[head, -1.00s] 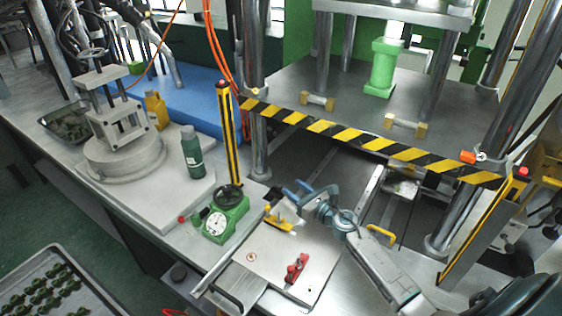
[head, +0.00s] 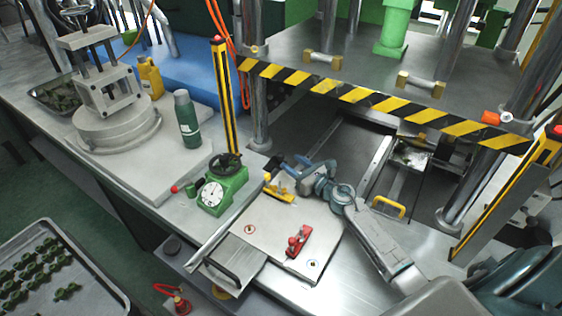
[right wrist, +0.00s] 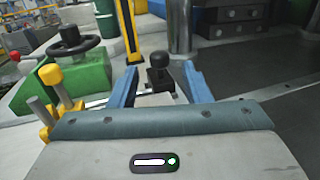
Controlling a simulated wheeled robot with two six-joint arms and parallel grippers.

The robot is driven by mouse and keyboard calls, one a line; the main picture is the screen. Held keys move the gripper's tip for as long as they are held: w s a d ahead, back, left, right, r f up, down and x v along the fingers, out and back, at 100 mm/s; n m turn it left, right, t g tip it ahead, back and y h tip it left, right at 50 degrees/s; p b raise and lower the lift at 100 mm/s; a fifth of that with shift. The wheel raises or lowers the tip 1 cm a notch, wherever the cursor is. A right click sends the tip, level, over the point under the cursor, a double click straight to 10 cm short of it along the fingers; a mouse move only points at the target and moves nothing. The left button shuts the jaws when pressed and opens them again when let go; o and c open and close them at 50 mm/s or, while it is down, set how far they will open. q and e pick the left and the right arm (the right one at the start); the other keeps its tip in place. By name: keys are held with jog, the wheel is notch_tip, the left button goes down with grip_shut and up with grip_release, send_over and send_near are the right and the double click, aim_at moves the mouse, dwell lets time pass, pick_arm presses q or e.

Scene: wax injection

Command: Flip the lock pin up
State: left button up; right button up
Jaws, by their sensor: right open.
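A small black round knob on a black block (right wrist: 158,72), which looks like the lock pin, shows in the right wrist view. It stands between and just beyond my right gripper's fingertips (right wrist: 160,85). The two blue fingers are spread with a gap on each side of the knob, and nothing is held. In the head view my right gripper (head: 290,168) is beside the dark knob (head: 273,163), at the rear left edge of a metal plate (head: 265,228). My left gripper is not in view.
A yellow clamp (head: 278,187) is close beside the gripper, and a green dial gauge with a handwheel (head: 222,188) stands left of it. A red clamp (head: 299,241) is on the plate. The press with its striped bar (head: 370,103) rises behind. A green bottle (head: 187,118) stands farther left.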

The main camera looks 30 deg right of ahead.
aim_at(283, 156)
jog(key=x, duration=0.6)
jog(key=shift+w+r, duration=0.1)
jog(key=shift+w, duration=0.1)
